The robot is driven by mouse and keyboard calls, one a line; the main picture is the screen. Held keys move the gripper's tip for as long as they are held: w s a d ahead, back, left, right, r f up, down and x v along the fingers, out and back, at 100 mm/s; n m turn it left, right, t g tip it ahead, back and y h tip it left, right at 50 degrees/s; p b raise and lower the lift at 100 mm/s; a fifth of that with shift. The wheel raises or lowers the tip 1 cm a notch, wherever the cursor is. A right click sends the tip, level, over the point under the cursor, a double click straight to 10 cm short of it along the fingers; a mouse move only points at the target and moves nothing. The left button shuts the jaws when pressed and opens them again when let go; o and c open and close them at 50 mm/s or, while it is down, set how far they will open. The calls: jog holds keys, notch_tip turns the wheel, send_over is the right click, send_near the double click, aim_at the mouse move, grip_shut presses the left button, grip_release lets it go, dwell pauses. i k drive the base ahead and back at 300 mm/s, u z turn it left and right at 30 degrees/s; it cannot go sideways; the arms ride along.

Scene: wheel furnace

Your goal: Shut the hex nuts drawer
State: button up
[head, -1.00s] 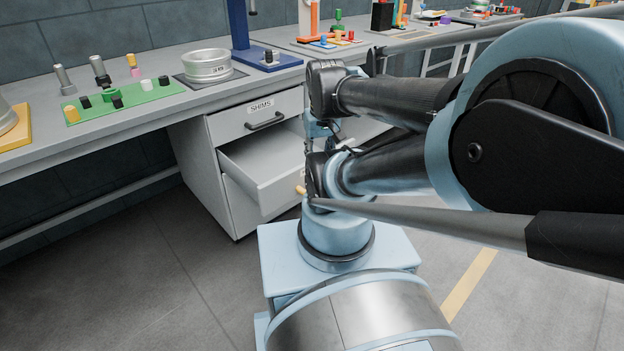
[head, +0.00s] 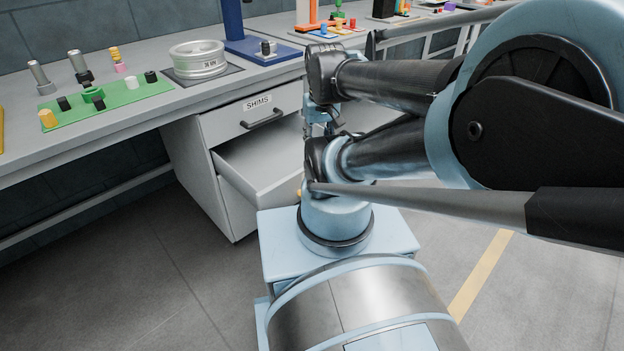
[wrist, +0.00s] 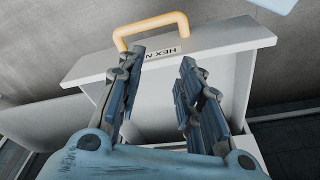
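The hex nuts drawer (head: 245,172) is pulled out below the closed SHIMS drawer in the head view. In the wrist view its white front (wrist: 225,37) carries a partly hidden HEX N label and a yellow-orange handle (wrist: 150,20). My gripper (wrist: 166,62) is open, with a clear gap between its fingers, over the drawer in the wrist view. The fingers overlap the drawer front in the picture and the handle is not between them. I cannot tell whether they touch the drawer. In the head view my arm hides the right part of the drawer and most of my gripper.
The SHIMS drawer (head: 262,112) with its dark handle sits above, under the workbench (head: 140,125). On the bench are a metal wheel rim (head: 198,60), a green board (head: 125,92) with pegs, and a blue stand (head: 255,48). The floor at left is clear.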

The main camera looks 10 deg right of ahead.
aim_at(264, 164)
jog(key=z, duration=0.6)
jog(key=k, duration=1.15)
jog(key=u, duration=0.4)
